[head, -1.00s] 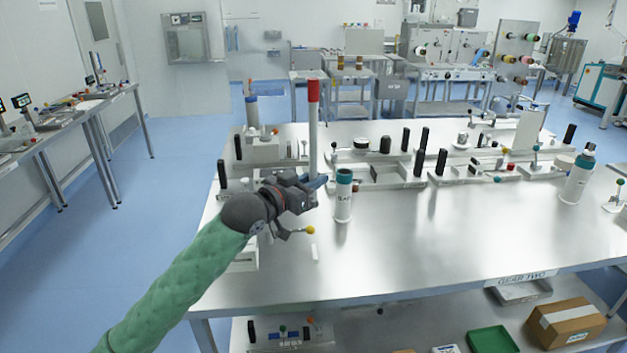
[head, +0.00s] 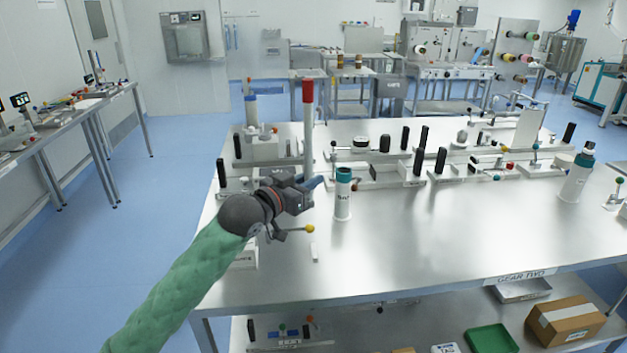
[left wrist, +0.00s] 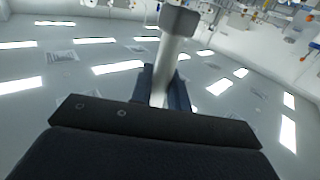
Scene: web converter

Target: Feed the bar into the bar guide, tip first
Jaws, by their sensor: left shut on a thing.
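The bar (head: 308,140) is a slim pale grey rod with a red end at its top. It stands almost upright above the left part of the steel table. In the left wrist view the bar (left wrist: 170,65) rises from between the blue fingers (left wrist: 163,92) to a wider block-like end. I cannot tell for sure which fixture is the bar guide. My right gripper is not in view.
A white bottle with a teal cap (head: 343,198) stands just right of my left gripper. Fixtures with black posts (head: 441,160) line the table's back. A yellow-knobbed lever (head: 311,229) is below the gripper. The table's front right (head: 440,240) is clear.

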